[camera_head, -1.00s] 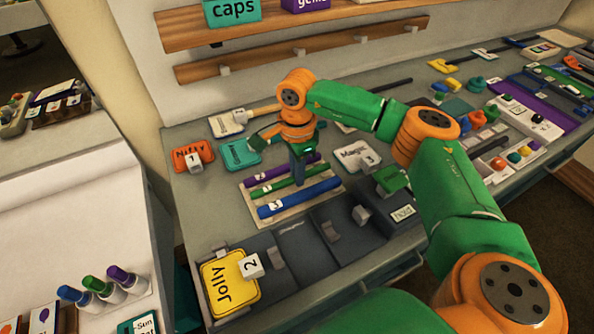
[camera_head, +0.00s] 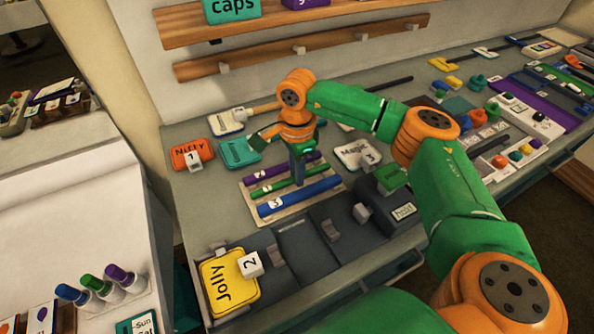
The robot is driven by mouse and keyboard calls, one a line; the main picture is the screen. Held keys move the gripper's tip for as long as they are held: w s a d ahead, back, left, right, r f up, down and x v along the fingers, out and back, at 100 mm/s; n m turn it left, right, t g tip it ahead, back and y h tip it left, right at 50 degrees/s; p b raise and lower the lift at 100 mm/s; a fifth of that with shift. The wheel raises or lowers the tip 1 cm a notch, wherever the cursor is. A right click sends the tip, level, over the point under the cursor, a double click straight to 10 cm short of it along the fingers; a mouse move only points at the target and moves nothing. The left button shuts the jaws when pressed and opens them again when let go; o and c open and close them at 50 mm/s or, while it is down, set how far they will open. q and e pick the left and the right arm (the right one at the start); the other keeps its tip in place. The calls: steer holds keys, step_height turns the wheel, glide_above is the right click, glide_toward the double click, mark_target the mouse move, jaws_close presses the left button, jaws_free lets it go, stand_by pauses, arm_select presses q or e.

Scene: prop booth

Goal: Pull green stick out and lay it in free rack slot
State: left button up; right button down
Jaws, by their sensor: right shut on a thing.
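The green stick (camera_head: 274,190) lies between a purple stick (camera_head: 270,179) and a blue stick (camera_head: 305,196) on a pale rack (camera_head: 248,201) on the counter. My right gripper (camera_head: 298,182) points down at the green stick and is shut on it, right of its middle. The fingertips partly hide the stick there. I cannot tell whether the stick is lifted off the rack. My left gripper is not in view.
A dark tray (camera_head: 303,243) with grey clips lies in front of the rack. A yellow "Jolly" tag (camera_head: 226,285) is at its left, a dark block (camera_head: 384,208) at its right. Orange (camera_head: 184,155) and teal (camera_head: 240,153) tags lie behind. Wooden rails hang on the wall.

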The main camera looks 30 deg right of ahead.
steer(key=shift+f, duration=0.1)
stand_by(0.5)
steer(key=c, duration=0.8)
jaws_free()
steer(key=shift+c, duration=1.4)
step_height(320, 180, up, 8)
steer(key=p, duration=0.6)
